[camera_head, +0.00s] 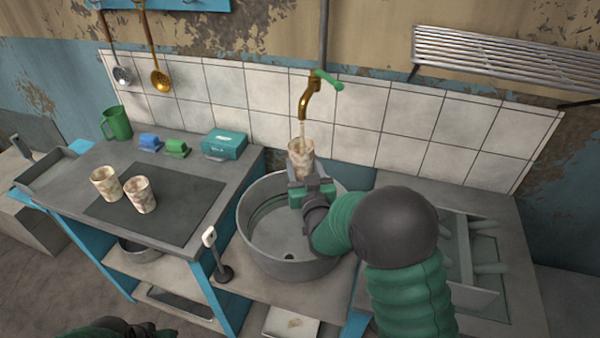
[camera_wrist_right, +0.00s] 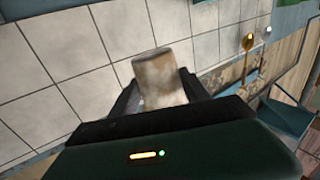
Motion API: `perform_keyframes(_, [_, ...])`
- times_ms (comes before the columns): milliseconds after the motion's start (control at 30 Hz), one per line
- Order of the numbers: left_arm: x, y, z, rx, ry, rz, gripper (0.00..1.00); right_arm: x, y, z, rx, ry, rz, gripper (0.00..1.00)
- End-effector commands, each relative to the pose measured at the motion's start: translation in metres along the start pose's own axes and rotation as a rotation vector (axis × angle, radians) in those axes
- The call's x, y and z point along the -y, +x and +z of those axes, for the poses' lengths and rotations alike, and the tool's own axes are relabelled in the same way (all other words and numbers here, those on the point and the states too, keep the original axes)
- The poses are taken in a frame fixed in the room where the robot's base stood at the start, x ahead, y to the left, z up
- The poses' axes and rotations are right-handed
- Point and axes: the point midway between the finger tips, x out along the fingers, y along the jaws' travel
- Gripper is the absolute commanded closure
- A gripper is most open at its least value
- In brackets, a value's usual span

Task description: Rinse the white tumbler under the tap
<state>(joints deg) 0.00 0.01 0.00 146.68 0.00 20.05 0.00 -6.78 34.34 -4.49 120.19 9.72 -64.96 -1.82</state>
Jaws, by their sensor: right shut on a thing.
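A cream-white tumbler with brown stains (camera_head: 301,154) is under the brass tap (camera_head: 307,98), above the back rim of the round grey basin (camera_head: 262,248). A thin pale streak runs from the spout down toward its mouth. My right gripper (camera_head: 304,178) is shut on the tumbler's lower part. In the right wrist view the tumbler (camera_wrist_right: 160,77) sits between the two dark fingers of my right gripper (camera_wrist_right: 160,98). The tap has a green handle (camera_head: 328,79). My left gripper is not seen; only a dark green piece of my arm shows at the bottom left.
Two similar stained tumblers (camera_head: 106,184) (camera_head: 141,195) stand on a dark mat (camera_head: 190,205) on the left counter. A green mug (camera_head: 117,123), blue and green blocks and a teal box (camera_head: 225,144) stand behind. A metal rack (camera_head: 510,65) hangs at upper right.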

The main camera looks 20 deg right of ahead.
Motion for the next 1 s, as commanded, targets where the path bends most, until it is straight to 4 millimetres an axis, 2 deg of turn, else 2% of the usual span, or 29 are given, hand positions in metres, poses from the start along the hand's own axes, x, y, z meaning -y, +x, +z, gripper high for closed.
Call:
perform_keyframes(533, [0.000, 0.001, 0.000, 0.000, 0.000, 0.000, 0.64, -0.001, 0.002, 0.000, -0.001, 0.000, -0.001, 0.88])
perform_keyframes(1000, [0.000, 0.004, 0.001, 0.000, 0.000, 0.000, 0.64, -0.012, -0.003, -0.001, -0.002, -0.001, -0.001, 0.88])
